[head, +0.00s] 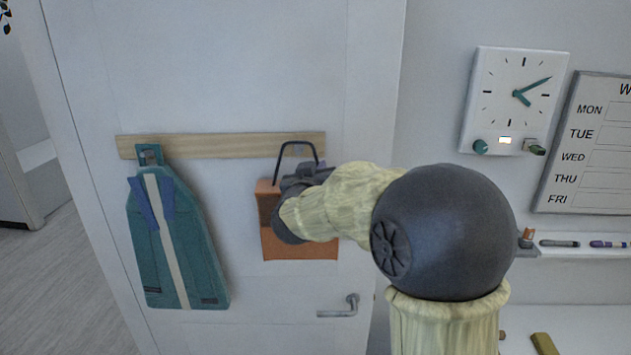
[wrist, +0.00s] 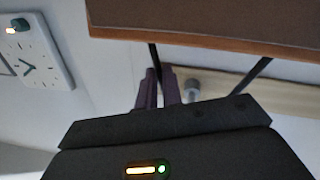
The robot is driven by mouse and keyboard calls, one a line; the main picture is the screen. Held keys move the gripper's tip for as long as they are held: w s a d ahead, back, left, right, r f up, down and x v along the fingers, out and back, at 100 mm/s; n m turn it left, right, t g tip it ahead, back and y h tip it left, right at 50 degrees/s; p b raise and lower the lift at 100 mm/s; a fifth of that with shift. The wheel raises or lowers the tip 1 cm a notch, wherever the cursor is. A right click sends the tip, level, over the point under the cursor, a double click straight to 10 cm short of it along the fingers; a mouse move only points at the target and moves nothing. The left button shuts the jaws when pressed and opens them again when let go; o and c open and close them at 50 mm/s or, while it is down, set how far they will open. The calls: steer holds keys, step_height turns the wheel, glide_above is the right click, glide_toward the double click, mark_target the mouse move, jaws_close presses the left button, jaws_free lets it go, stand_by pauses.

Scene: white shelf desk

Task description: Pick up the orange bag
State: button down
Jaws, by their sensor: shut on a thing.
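The orange bag (head: 300,248) is upright in front of the white door, with its dark handle loop (head: 296,144) rising over the wooden rail. In the wrist view the bag's brown and orange body (wrist: 215,22) fills the top, with two dark straps running from it. My gripper (wrist: 158,72) is shut on one strap of the handle; in the head view my gripper (head: 305,174) covers part of the bag's top. A grey peg (wrist: 192,88) on the rail is close beside the fingers. I cannot tell whether the handle still rests on it.
The wooden rail (head: 222,145) is fixed to the door. A metal door handle (head: 340,307) sits below the orange bag. A clock (head: 516,100) and a weekly board (head: 590,145) are on the wall at right.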

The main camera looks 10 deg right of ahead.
step_height(320, 180, up, 6)
steer(key=shift+b, duration=0.3)
steer(key=shift+s+r, duration=0.15)
steer(key=d+b+v, duration=0.2)
steer(key=b+v, duration=0.2)
steer(key=v, duration=1.5)
steer(key=shift+s, duration=0.6)
steer(key=shift+w+a, duration=0.15)
